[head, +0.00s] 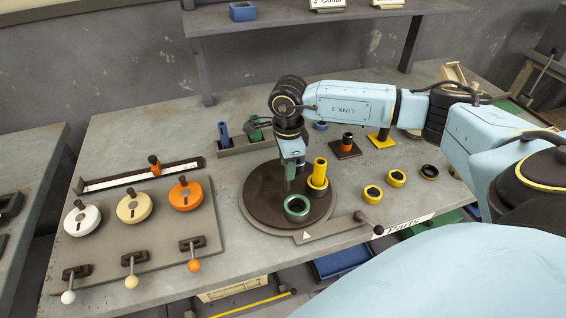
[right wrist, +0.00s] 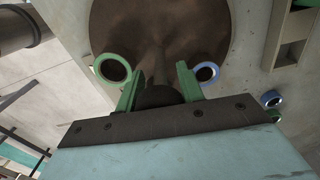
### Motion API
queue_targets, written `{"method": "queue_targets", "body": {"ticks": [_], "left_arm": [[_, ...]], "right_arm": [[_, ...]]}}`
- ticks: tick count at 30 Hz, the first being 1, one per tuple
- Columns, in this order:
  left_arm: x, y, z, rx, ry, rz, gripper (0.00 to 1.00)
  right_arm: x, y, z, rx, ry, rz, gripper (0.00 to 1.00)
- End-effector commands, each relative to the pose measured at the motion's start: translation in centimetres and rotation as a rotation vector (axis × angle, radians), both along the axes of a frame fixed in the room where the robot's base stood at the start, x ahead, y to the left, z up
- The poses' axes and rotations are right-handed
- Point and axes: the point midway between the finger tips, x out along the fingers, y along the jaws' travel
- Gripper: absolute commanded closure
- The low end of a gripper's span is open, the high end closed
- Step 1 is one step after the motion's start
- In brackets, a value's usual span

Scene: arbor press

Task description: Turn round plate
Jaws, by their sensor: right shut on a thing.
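The round plate (head: 262,208) is a dark brown disc on the grey table. A green ring (head: 297,207) lies near its front edge, and a yellow cylinder (head: 320,170) stands upright in a yellow collar (head: 317,186) on its right side. My right gripper (head: 292,180) points down over the plate. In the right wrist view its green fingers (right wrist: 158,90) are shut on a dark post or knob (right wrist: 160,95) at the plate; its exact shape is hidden. That view also shows the green ring (right wrist: 113,69) and a blue ring (right wrist: 206,73) either side. My left gripper is out of view.
A lever with a black knob (head: 378,229) lies at the plate's front right. A panel with coloured dials (head: 133,206) and small levers stands left. Yellow rings (head: 397,178) and small posts (head: 346,143) are to the right. A tray (head: 245,145) is behind the plate.

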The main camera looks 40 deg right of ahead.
Motion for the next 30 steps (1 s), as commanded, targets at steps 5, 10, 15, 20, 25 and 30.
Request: {"method": "queue_targets", "body": {"ticks": [5,10,15,20,25,30], "left_arm": [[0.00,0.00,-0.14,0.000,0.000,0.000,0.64],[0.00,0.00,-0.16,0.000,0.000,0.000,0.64],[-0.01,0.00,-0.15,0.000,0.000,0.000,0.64],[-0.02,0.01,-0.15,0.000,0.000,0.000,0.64],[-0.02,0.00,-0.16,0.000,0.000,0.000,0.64],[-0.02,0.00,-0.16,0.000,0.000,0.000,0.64]], "right_arm": [[-0.10,-0.32,0.17,0.001,-0.005,0.016,1.00],[-0.16,-0.41,0.19,0.001,-0.005,0.021,1.00],[-0.16,-0.41,0.21,0.001,-0.005,0.022,1.00],[-0.15,-0.40,0.21,0.001,-0.006,0.022,1.00],[-0.18,-0.40,0.16,0.001,-0.004,0.022,0.42],[-0.24,-0.39,0.09,0.000,-0.002,0.022,0.42]]}}
